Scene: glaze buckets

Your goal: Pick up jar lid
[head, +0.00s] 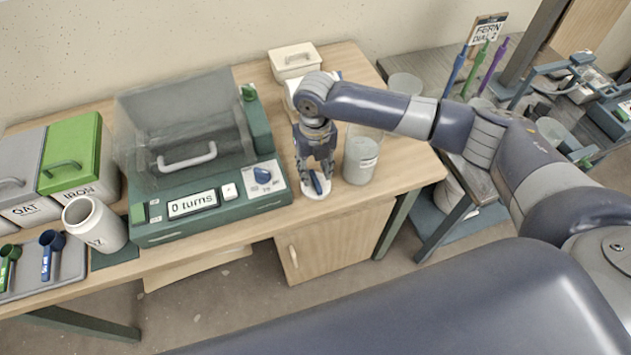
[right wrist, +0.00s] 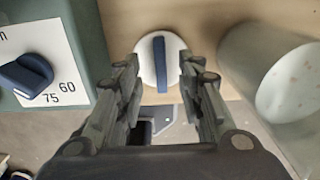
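The jar lid (head: 309,192) is a white disc with a blue bar handle, lying on the wooden table near its front edge. It also shows in the right wrist view (right wrist: 149,76), with its handle running between the fingers. My right gripper (head: 320,166) points down over the lid. In the right wrist view its fingers (right wrist: 163,75) are apart, one on each side of the blue handle, with gaps to it. Whether the fingertips touch the disc cannot be told. An open white jar (head: 100,228) stands at the left of the table. My left gripper is not in view.
A green machine (head: 160,232) with a clear cover and a "0 turns" display stands left of the lid. A grey-white canister (head: 360,163) stands close on the right, and shows in the right wrist view (right wrist: 285,90). Bins and a scoop tray (head: 70,262) are at far left.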

